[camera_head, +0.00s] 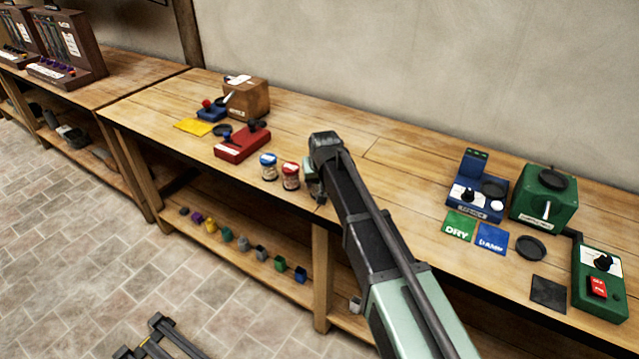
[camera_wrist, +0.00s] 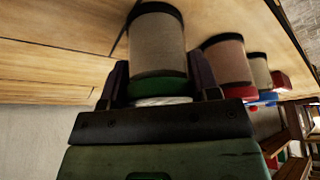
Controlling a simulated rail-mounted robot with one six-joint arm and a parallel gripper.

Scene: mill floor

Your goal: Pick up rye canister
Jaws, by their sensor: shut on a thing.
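A jar-shaped canister with a green lid and beige contents (camera_wrist: 157,45) is between the two fingers of my gripper (camera_wrist: 160,84) in the wrist view. The fingers are shut on it near its lid. In the head view my arm hides most of this canister and my gripper. A red-lidded canister (camera_head: 290,177) with brownish contents stands just left of it; it also shows in the wrist view (camera_wrist: 228,60). A blue-lidded canister (camera_head: 269,168) stands beyond that one. I cannot read any label, so which canister is rye is unclear. Whether the held canister touches the bench is also unclear.
Blue (camera_head: 473,198) and green (camera_head: 545,198) machines and DRY (camera_head: 458,225) and DAMP (camera_head: 491,239) cards are on the right. The bench behind my arm is clear.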

